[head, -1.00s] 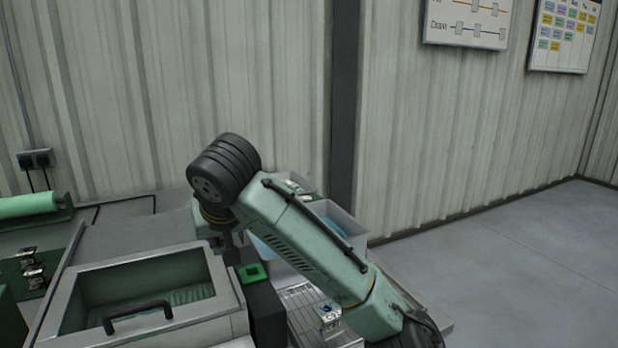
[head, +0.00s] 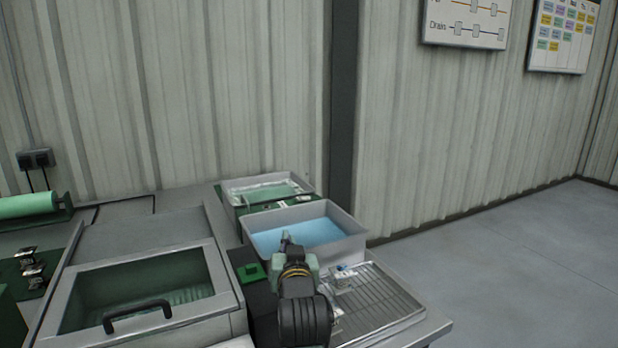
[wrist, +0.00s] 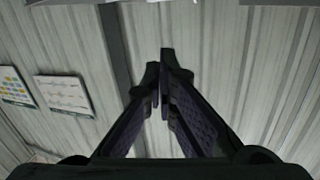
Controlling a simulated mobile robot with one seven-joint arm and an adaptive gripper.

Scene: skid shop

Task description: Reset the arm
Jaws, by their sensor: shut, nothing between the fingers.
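My gripper (wrist: 160,85) shows in the wrist view with its two dark fingers drawn together and nothing between them. In the head view my arm is folded low at the bottom centre, in front of the blue-filled bin and beside the wire rack. My fingers cannot be made out in the head view.
A grey bin with blue contents (head: 345,237) and a tray with green contents (head: 235,184) stand behind my arm. A wire rack (head: 395,305) holding a small white-and-blue part (head: 344,279) is at right. A lidded basin (head: 215,265) with a black handle (head: 137,316) is at left. Open floor (head: 530,270) lies right.

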